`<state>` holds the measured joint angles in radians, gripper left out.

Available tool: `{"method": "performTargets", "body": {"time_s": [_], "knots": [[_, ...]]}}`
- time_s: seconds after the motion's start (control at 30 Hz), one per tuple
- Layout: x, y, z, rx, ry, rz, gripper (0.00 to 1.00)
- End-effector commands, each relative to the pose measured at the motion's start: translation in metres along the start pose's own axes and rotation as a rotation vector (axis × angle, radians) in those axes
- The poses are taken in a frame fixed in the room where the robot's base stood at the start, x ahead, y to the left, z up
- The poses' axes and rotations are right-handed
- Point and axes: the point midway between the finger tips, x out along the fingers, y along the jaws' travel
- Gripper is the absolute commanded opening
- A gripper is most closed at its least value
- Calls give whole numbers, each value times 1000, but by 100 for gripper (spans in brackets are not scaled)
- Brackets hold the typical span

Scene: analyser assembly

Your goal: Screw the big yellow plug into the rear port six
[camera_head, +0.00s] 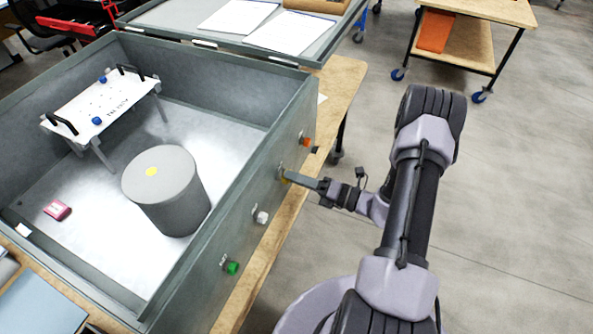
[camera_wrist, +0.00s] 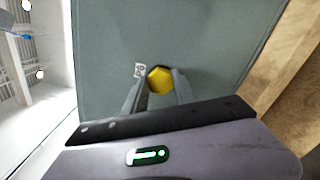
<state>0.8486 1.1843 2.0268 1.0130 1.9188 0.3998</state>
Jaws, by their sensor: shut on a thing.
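The big yellow plug (camera_wrist: 160,80) shows in the wrist view as a yellow hexagonal head against the grey box wall, between the two fingers of my gripper (camera_wrist: 160,88). A small label (camera_wrist: 140,70) sits on the wall just left of it. In the head view my gripper (camera_head: 290,177) reaches left to the outer right wall of the grey box (camera_head: 243,222). Only a sliver of the yellow plug (camera_head: 283,179) shows there at the fingertips. My gripper is shut on the plug. The port behind the plug is hidden, and I cannot tell how deep the plug sits.
On the same wall are an orange plug (camera_head: 306,141), a white plug (camera_head: 261,216) and a green plug (camera_head: 232,268). Inside the box stand a grey cylinder (camera_head: 165,195) and a white raised plate (camera_head: 100,105). The floor right of my arm is clear.

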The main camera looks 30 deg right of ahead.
Motion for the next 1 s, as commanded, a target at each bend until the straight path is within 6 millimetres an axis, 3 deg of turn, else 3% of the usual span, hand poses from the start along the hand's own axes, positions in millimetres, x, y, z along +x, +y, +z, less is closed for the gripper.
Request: {"method": "performTargets", "body": {"time_s": [0.27, 0.4, 0.6, 1.0], "knots": [[1, 1, -2, 652, 8, -3, 0], [1, -2, -3, 761, 8, -3, 0], [1, -2, -5, 1137, 7, -5, 0], [1, -3, -6, 1310, 7, -5, 0]]}}
